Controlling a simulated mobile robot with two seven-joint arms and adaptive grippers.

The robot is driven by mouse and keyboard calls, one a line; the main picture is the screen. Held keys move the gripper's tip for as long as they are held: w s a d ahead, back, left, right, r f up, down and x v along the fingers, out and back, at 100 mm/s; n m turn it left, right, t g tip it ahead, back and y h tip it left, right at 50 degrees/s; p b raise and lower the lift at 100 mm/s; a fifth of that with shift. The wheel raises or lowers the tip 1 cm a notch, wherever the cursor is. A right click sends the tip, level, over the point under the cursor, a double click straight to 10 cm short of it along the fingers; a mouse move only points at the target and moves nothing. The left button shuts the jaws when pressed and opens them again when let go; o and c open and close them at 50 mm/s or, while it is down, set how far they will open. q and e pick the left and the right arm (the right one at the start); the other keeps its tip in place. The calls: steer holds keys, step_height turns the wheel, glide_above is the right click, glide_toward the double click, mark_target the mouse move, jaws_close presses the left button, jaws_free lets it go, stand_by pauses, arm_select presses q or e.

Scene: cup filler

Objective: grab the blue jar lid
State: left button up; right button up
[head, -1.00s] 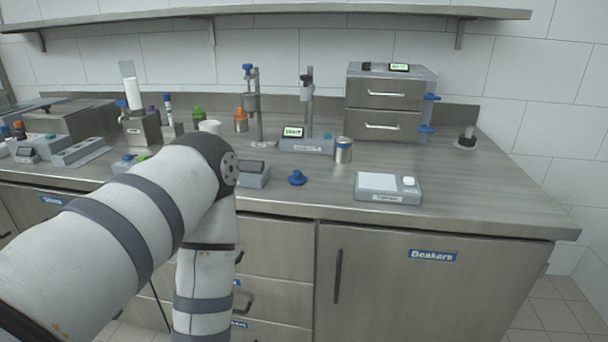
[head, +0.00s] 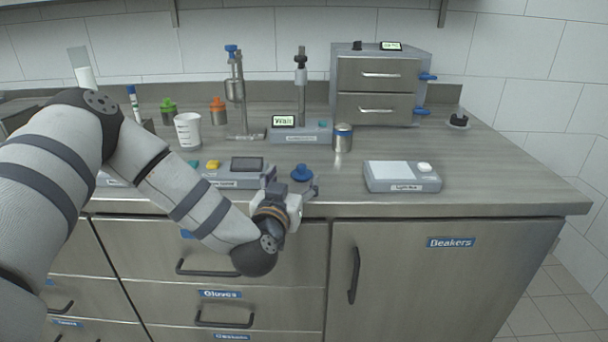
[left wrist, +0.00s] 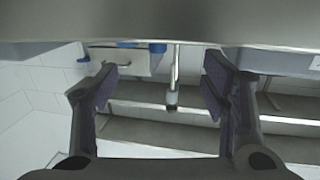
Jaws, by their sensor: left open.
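The blue lid (head: 302,173), a small round piece with a knob, lies on the counter near its front edge in the head view. My left gripper (head: 292,184) is at the counter's front edge, just in front of the lid. Its fingers are spread, one at each side of the lid as the picture shows it, and hold nothing. In the left wrist view the open fingers (left wrist: 160,88) have empty space between them. A small blue patch shows above that gap, and I cannot tell whether it is the lid. My right gripper is not in view.
A silver jar with a blue band (head: 343,140) stands behind the lid. A flat scale (head: 402,177) lies to the right and a grey device with a dark screen (head: 238,174) to the left. A white beaker (head: 188,130) stands farther left. The counter's front edge (head: 350,208) is close under the gripper.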

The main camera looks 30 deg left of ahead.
mark_target(301, 169)
arm_select(q)
steer(key=x, duration=0.3)
steer(key=b+x, duration=0.1)
steer(key=x, duration=0.1)
steer(key=shift+w+f, duration=0.25)
steer(key=shift+f, duration=0.15)
steer(key=shift+w+a+r, duration=0.15)
steer(key=shift+w, duration=0.35)
steer(key=c, duration=1.2)
